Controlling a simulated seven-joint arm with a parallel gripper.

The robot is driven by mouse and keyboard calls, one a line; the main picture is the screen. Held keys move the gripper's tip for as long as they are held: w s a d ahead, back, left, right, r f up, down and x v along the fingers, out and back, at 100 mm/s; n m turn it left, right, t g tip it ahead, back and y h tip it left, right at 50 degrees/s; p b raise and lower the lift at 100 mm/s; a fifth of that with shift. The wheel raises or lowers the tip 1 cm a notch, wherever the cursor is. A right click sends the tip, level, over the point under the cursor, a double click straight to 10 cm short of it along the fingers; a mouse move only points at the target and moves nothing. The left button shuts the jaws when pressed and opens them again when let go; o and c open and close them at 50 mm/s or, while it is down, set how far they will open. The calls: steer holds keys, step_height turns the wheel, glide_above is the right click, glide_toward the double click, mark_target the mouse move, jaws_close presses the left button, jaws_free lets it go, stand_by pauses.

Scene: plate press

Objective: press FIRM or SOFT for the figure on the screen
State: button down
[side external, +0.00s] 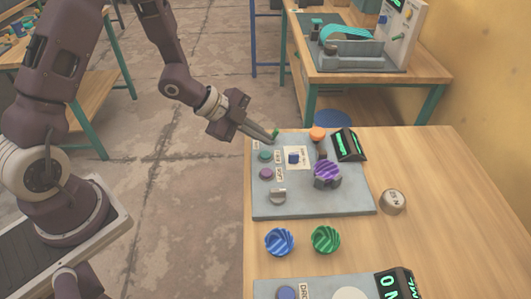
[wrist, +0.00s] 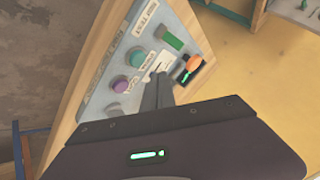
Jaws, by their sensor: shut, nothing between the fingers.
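The grey panel (side external: 310,208) lies on the wooden table. A teal button (side external: 264,156) and a purple button (side external: 266,174) sit at its left side, with small labels too blurred to read surely. Both buttons show in the wrist view, teal (wrist: 137,58) and purple (wrist: 120,84). The black screen (side external: 349,145) stands tilted at the panel's back right with green marks; I cannot make out its figure. My gripper (side external: 274,134) is shut and empty, its tips near the panel's back left corner, beyond the teal button. In the wrist view the fingers (wrist: 160,83) hide part of the panel.
The panel also carries an orange knob (side external: 317,133), a blue button (side external: 293,158), a purple ribbed dial (side external: 327,173) and a grey knob (side external: 278,196). Blue (side external: 279,241) and green (side external: 326,239) ribbed pieces and a grey round piece (side external: 393,201) lie on the table.

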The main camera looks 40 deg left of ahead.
steer(key=shift+r, duration=1.45)
steer(key=s+a+r+n+t+y, duration=0.1)
steer(key=s+a+r+n+y, duration=0.25)
steer(key=r, duration=0.35)
steer(key=s+a+r+n+y, duration=0.2)
steer(key=a+r+n+y, duration=0.25)
steer(key=r, duration=0.25)
steer(key=s+d+r+n+g, duration=0.1)
steer(key=s+n, duration=0.2)
steer(key=s, duration=0.4)
steer(key=s+d+r+n+h, duration=0.1)
steer(key=s+d+r+n, duration=0.1)
steer(key=s, duration=0.4)
steer(key=s+d+r+n+g+h, duration=0.1)
steer(key=s+d+n, duration=0.1)
steer(key=s, duration=0.5)
steer(key=shift+s+d+r+n+g, duration=0.2)
steer(key=shift+s+r+n+g, duration=0.15)
steer(key=shift+n, duration=0.55)
steer(key=shift+r, duration=0.1)
